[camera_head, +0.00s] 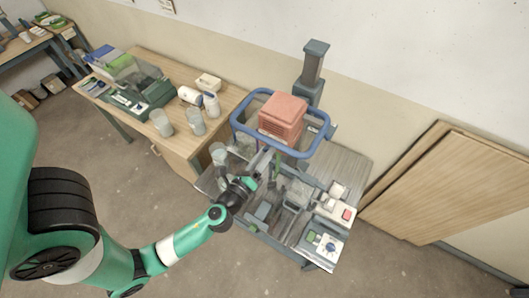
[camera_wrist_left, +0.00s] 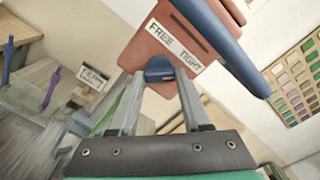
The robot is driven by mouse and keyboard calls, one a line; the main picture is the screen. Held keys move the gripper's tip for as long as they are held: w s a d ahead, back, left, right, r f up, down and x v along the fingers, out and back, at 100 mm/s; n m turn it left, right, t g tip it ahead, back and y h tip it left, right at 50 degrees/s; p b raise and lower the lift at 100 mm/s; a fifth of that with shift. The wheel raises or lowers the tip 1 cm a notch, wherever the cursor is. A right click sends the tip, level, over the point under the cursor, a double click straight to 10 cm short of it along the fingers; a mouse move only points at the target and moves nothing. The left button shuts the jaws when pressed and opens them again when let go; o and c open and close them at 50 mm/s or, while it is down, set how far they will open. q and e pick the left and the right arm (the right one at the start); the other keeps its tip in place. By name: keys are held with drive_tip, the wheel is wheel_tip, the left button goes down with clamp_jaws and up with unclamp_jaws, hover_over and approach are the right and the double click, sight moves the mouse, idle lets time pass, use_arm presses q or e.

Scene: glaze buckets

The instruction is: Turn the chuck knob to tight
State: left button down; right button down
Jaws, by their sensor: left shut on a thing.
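The chuck knob (camera_wrist_left: 160,70) is a small blue knob at the lower edge of a reddish panel (camera_wrist_left: 150,45) in the left wrist view. A white label (camera_wrist_left: 173,46) above it reads FREE on the left and TIGHT on the right. My left gripper (camera_wrist_left: 159,78) has its two fingers on either side of the knob, shut on it. Which word the knob points to cannot be told. In the head view my left gripper (camera_head: 262,163) reaches in below the red machine head (camera_head: 283,112), and the knob is hidden there. My right gripper is not in view.
A blue guard rail (camera_head: 240,124) rings the red head; it passes close by the panel in the wrist view (camera_wrist_left: 225,45). A grey pillar (camera_head: 313,68) stands behind. Cups (camera_head: 195,121) stand on the wooden table at left. A control box (camera_head: 325,243) sits at the machine's front right.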

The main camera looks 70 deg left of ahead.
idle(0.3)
use_arm(q)
drive_tip(key=shift+c, duration=1.8)
unclamp_jaws()
